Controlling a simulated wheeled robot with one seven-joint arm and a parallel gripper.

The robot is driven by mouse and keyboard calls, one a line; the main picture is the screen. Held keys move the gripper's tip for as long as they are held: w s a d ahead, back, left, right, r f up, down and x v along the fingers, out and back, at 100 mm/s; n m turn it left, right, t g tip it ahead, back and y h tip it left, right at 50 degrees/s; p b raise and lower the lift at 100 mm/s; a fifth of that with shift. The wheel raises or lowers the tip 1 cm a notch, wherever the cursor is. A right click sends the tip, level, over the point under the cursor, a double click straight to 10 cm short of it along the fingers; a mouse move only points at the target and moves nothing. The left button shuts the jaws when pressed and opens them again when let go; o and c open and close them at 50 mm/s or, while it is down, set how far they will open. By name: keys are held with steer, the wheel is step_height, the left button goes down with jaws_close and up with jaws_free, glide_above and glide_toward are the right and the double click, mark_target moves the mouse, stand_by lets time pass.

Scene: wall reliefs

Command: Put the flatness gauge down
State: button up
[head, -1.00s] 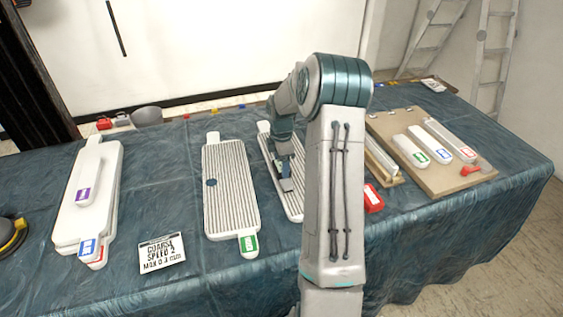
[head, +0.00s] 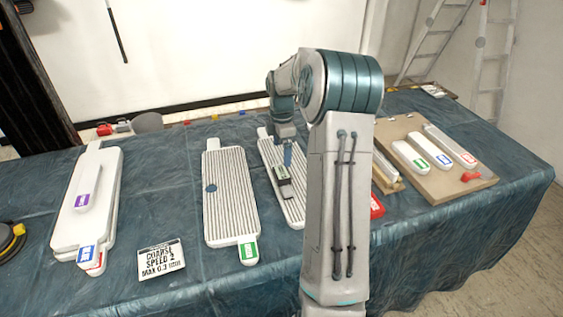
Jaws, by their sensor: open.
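The flatness gauge (head: 283,184), a small dark and grey block, sits on the right-hand ribbed white panel (head: 268,158). My gripper (head: 288,161) is open just above the gauge's far end. It appears clear of the gauge, but its fingertips are small, and I cannot tell how wide the gap is. My arm hides the right part of that panel.
Another ribbed panel (head: 230,190) with a green-labelled tab lies to the left. Smooth white panels (head: 70,215) are stacked at the far left, beside a sign card (head: 161,259). A brown board (head: 440,178) holds several labelled white blocks at right. Bare cloth (head: 225,290) shows in front.

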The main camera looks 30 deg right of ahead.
steer(key=s+a+r+m+t+h, duration=0.1)
steer(key=s+a+r+m, duration=0.6)
steer(key=s+a+r, duration=0.55)
steer(key=s+a+f+m+t, duration=0.1)
steer(key=s+a+f+m, duration=0.1)
steer(key=s+a+m, duration=0.2)
steer(key=s+a+f+m+t+y, duration=0.1)
steer(key=s+a+m, duration=0.3)
steer(key=s, duration=0.7)
steer(key=shift+a+f+m, duration=0.3)
steer(key=shift+a+f, duration=0.25)
steer(key=shift+f, duration=0.05)
steer(key=shift+d, duration=0.1)
